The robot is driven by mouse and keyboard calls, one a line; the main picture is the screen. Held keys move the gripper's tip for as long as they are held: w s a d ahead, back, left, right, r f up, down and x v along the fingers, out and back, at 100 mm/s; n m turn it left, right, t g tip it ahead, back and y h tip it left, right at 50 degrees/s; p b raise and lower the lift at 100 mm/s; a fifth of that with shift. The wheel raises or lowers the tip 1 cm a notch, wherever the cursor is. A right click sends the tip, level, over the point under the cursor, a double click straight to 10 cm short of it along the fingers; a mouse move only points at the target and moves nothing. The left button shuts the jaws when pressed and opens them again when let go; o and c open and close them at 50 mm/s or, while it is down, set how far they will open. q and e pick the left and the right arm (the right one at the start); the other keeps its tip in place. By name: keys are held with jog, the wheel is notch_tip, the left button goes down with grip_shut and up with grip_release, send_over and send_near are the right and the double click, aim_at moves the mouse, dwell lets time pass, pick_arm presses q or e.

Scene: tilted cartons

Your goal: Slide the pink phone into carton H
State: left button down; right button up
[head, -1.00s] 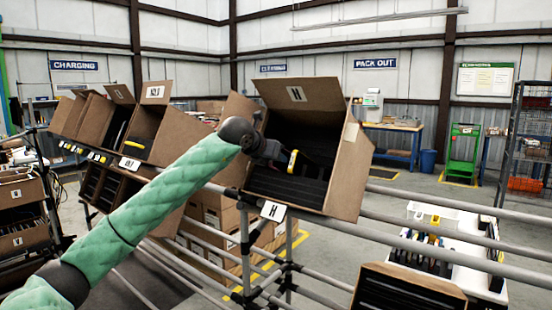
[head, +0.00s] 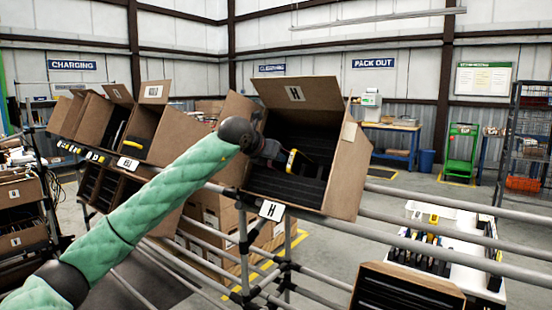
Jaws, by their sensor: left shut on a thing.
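Carton H (head: 344,178) is an open brown carton tilted toward me on the rack, with its top flap raised and an H label (head: 271,210) on the rail below it. My left gripper (head: 301,166) reaches from the left into its mouth, with a yellow band at the wrist. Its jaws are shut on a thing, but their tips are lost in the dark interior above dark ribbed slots. I see no pink; the pink phone is hidden there. My right gripper is not in view.
Other tilted cartons (head: 170,137) stand to the left. Grey rack rails (head: 440,246) run below and right of carton H.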

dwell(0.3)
pick_arm(q)
jog(key=c, duration=1.5)
grip_release()
jog(key=shift+s+a, duration=0.1)
jog(key=shift+o, duration=0.5)
jog(key=shift+s+a+r, duration=0.1)
jog(key=shift+s+r, duration=0.05)
jog(key=shift+o, duration=0.3)
jog(key=v, duration=0.2)
jog(key=shift+s+a+r+b, duration=0.15)
jog(key=shift+s+b, duration=0.1)
jog(key=shift+b, duration=0.15)
jog(key=shift+b+v, duration=0.55)
jog(key=shift+v, duration=2.3)
